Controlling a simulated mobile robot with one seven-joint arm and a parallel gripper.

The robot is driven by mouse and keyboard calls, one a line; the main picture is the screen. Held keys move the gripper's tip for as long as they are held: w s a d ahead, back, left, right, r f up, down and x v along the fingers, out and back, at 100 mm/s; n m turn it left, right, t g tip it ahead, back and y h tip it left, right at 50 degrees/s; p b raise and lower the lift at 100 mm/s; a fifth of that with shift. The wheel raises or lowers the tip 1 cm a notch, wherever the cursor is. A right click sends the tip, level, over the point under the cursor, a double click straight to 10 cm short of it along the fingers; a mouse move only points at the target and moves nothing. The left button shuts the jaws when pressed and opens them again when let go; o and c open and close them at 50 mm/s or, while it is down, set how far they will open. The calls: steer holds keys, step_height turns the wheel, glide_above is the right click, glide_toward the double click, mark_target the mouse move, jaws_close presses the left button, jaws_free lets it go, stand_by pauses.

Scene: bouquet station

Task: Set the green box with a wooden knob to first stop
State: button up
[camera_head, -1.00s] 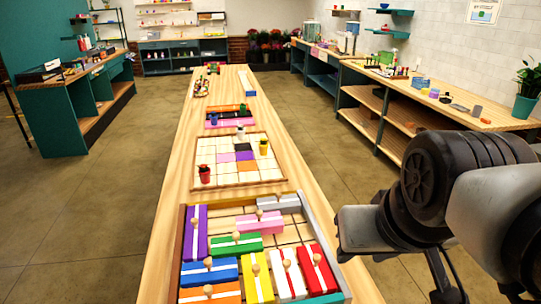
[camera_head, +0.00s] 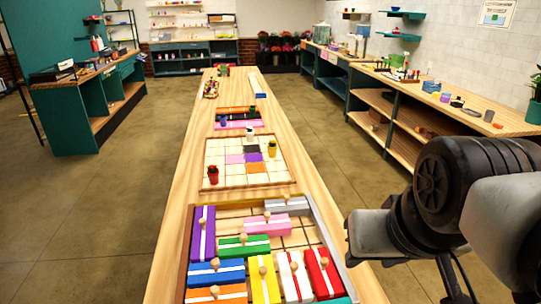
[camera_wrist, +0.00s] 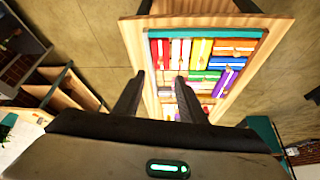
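The green box (camera_head: 232,249) has a white stripe and a round wooden knob. It lies in the framed tray (camera_head: 330,240), below the pink box (camera_head: 256,229) and above the blue box (camera_head: 203,276), right of the upright purple box (camera_head: 198,240). The green box also shows small in the wrist view (camera_wrist: 204,76). My gripper (camera_wrist: 160,76) is open and empty in the wrist view, its two fingers apart. It is above and away from the tray, touching no box. In the head view my arm is at the right, beyond the tray's side.
The tray also holds a grey (camera_head: 290,206), orange (camera_head: 215,296), yellow (camera_head: 264,282), white (camera_head: 294,281) and red box (camera_head: 323,276). Bare grid cells show among them. Behind stands a tiled board (camera_head: 245,180) with small pots. Floor is open on both sides of the bench.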

steer(key=n+g+y+b, duration=0.2)
steer(key=n+y+b, duration=0.1)
steer(key=n+b, duration=0.35)
glide_above(244, 236)
steer(key=s+d, duration=0.4)
steer(key=s, duration=0.2)
step_height(244, 236, down, 12)
steer(key=x, duration=1.7)
steer(key=shift+w+d+f, duration=0.15)
steer(key=shift+d+f, duration=0.1)
steer(key=shift+f, duration=0.15)
jaws_close()
